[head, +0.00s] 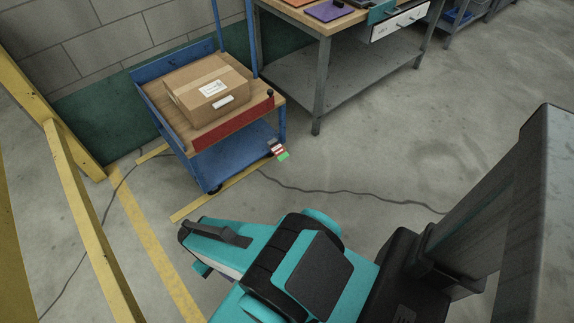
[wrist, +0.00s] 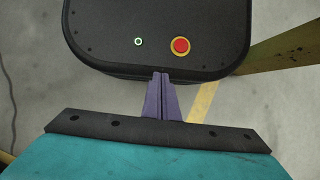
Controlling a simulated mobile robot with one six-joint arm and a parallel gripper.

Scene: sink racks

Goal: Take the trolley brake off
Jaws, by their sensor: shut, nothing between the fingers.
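The blue trolley (head: 160,78) stands by the wall in the upper left of the head view. It has a wooden top, a red front strip (head: 232,123) and a small black knob (head: 270,94) at its right front corner. A small part with red, white and green patches (head: 278,150) sits low at its right front; it may be the brake, but it is too small to tell its position. My gripper (wrist: 163,75) is shut and empty in the wrist view. It is apart from the trolley, which is not in the wrist view.
A cardboard box (head: 205,88) rests on the trolley. A workbench (head: 330,80) stands to its right. Yellow rails (head: 85,200) run along the left. A dark cable (head: 345,191) crosses the floor by the trolley. The floor right of it is otherwise open.

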